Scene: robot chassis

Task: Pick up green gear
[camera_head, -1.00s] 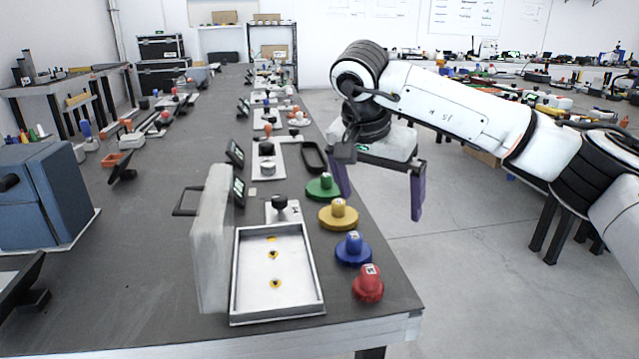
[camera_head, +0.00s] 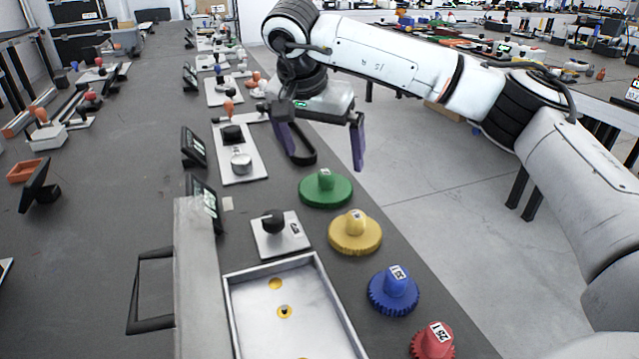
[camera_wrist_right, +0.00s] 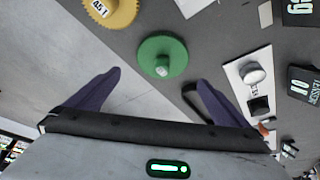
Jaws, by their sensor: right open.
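The green gear (camera_head: 326,189) lies flat on the dark table near its right edge, its knob upward, beyond the yellow gear. My right gripper (camera_head: 327,165) hangs over the table edge area, above and beyond the green gear, open and empty, with its two purple fingers apart. In the right wrist view the green gear (camera_wrist_right: 163,57) lies ahead of the open fingers (camera_wrist_right: 160,85), roughly centred between them and not touched. My left gripper is in neither view.
A yellow gear (camera_head: 355,233), a blue gear (camera_head: 393,291) and a red gear (camera_head: 433,341) line the table's right edge. A metal tray (camera_head: 236,309) stands left of them. A black-knobbed plate (camera_head: 280,236) and a black ring-shaped thing (camera_head: 304,158) are near the green gear.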

